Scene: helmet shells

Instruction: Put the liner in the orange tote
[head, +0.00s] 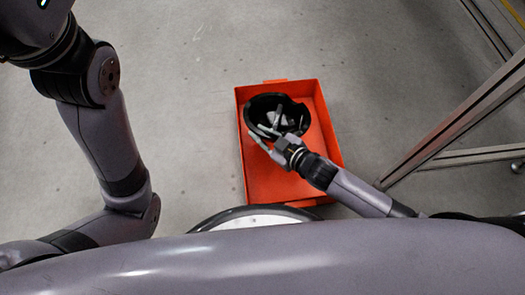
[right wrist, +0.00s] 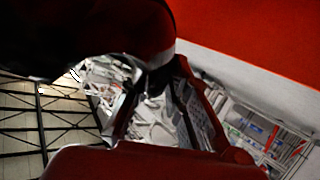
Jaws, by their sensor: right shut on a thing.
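The liner (head: 297,115) is a black bowl-shaped shell with its hollow side facing up. In the head view it is within the outline of the orange tote (head: 270,185), toward the tote's far end. My right gripper (head: 266,124) is shut on the liner's near left rim. I cannot tell whether the liner touches the tote floor. In the right wrist view the dark liner (right wrist: 80,30) fills the upper left, and the gripper fingers (right wrist: 160,95) show near the middle. My left arm shows at the left of the head view, but its gripper is out of frame.
The tote lies on a grey concrete floor (head: 180,60), which is clear to its left and beyond it. A metal frame (head: 455,120) with slanting bars stands to the right of the tote. The near part of the tote looks empty.

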